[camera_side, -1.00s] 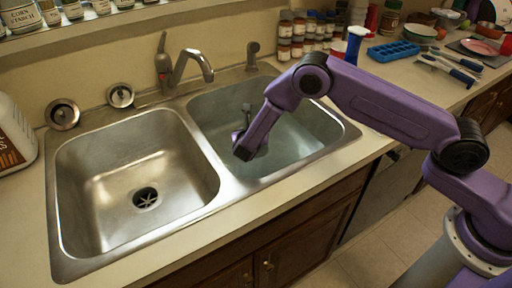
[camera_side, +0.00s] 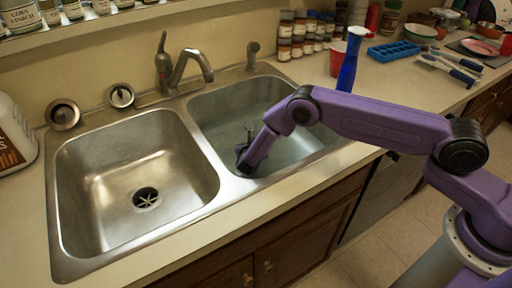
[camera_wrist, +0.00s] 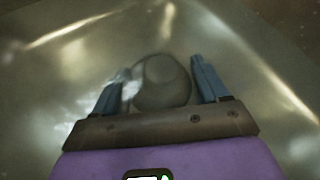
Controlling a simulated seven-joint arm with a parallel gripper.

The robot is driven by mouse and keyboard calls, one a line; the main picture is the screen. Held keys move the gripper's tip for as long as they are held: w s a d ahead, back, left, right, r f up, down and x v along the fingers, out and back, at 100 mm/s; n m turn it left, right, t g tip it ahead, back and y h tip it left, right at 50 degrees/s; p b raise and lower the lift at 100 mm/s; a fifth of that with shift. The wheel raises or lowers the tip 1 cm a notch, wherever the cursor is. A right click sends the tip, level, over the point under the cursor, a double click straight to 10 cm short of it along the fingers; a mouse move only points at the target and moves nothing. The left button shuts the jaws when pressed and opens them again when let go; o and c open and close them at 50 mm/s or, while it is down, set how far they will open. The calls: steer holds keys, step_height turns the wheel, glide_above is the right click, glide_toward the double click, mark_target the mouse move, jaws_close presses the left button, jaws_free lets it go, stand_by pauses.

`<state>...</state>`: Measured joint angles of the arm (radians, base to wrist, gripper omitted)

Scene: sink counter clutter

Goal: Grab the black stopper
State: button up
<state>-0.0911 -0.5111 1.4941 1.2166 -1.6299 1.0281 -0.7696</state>
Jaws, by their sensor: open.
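In the wrist view, a round, dark grey object that looks like the stopper (camera_wrist: 163,82) lies between the two blue-grey fingers of my gripper (camera_wrist: 157,88). In the side view my gripper (camera_side: 243,153) is low in the right basin (camera_side: 295,150), which holds clear water. I cannot make out the stopper clearly there.
The left basin (camera_side: 100,190) is empty, with an open drain (camera_side: 146,198). A faucet (camera_side: 180,68) stands behind the basins. Two metal strainers (camera_side: 121,95) rest at the back left. A blue bottle (camera_side: 349,62), a red cup (camera_side: 337,62) and a blue tray (camera_side: 394,51) stand on the right counter.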

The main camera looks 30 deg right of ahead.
steer(key=c, duration=1.1)
steer(key=shift+c, duration=0.2)
